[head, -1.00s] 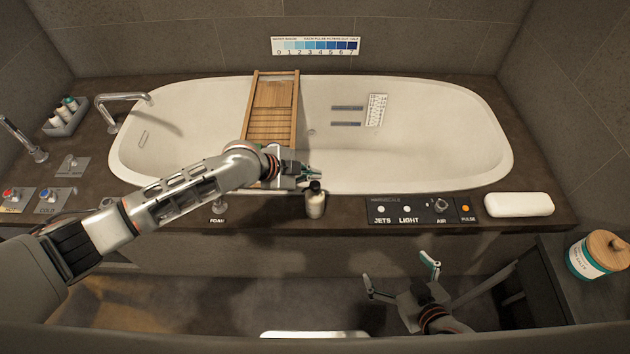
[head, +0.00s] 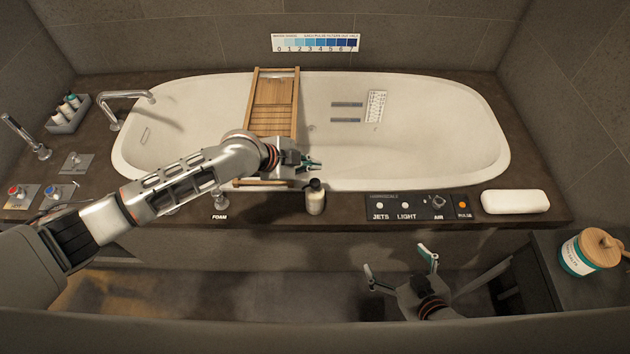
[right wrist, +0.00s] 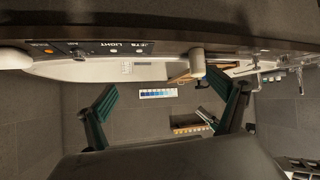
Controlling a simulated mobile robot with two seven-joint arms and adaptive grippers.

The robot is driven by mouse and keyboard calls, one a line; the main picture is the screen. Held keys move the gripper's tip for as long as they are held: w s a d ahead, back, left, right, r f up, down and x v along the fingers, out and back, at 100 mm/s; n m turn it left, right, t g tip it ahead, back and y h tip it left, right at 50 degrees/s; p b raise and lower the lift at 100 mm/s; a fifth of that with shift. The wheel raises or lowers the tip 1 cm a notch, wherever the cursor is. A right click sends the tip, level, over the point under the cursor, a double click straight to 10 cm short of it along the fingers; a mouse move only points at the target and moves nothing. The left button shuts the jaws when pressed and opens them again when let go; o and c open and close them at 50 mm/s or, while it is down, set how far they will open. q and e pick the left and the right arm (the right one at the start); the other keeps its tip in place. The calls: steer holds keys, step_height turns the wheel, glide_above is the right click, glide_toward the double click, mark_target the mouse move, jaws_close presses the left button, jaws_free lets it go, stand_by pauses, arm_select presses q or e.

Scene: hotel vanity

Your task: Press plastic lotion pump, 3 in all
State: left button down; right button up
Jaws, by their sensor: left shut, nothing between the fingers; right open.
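The lotion bottle (head: 316,199), pale with a dark pump top, stands upright on the tub's front ledge, left of the control panel. My left gripper (head: 316,165) is shut and empty. It hangs just above and behind the pump top in the head view, and I cannot tell whether it touches it. My right gripper (head: 402,262) is open and empty, low in front of the tub, well right of and below the bottle. In the right wrist view its two fingers (right wrist: 168,112) are spread wide, and the bottle (right wrist: 197,62) shows beyond them.
A control panel (head: 410,208) with buttons lies right of the bottle, then a white pillow (head: 515,202). A wooden tray (head: 272,103) spans the bathtub (head: 420,150). A lidded jar (head: 588,255) stands far right. Taps and a caddy (head: 68,115) are at left.

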jaws_close()
stand_by(1.3)
